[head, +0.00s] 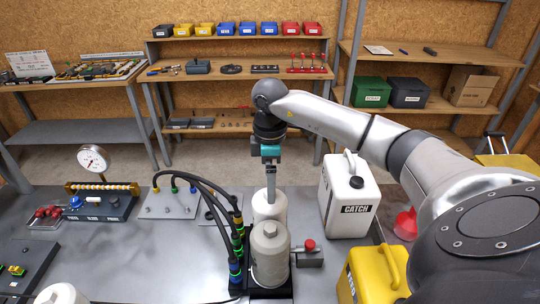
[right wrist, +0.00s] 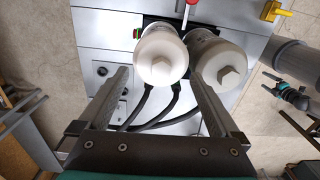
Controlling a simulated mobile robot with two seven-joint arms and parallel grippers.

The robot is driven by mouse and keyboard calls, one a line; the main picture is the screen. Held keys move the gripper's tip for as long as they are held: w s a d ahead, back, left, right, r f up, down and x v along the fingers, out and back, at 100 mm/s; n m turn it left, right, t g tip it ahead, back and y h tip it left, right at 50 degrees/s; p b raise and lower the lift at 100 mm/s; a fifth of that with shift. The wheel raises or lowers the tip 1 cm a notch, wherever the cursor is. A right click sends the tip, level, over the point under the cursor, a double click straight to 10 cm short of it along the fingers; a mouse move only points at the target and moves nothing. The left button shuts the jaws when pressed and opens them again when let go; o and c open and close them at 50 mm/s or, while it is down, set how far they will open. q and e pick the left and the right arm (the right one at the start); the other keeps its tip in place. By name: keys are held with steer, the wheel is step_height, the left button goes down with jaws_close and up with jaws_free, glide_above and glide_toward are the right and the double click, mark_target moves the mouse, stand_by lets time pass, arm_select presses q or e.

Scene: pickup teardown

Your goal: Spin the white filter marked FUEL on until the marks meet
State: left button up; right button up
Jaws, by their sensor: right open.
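Two pale filters stand one behind the other on a black mount at the bench's front edge. The rear white filter (head: 264,212) is partly hidden by the nearer, greyer filter (head: 270,248). My right gripper (head: 271,190) points down just above the rear filter. In the right wrist view its fingers (right wrist: 160,76) are spread on either side of the left-hand filter (right wrist: 160,57), with nothing gripped. The other filter (right wrist: 222,66) is beside it, just beyond the right finger. Both show hexagonal tops. I cannot read a FUEL label or see alignment marks. My left gripper is out of view.
Black hoses (head: 215,190) with coloured bands run close left of the filters. A white CATCH jug (head: 349,197) and a yellow container (head: 374,274) stand to the right. A small block with a red knob (head: 310,246) adjoins the mount. A gauge stand (head: 93,160) is at left.

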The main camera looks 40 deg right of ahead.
step_height(320, 180, up, 14)
steer(key=shift+r, duration=0.15)
stand_by(0.5)
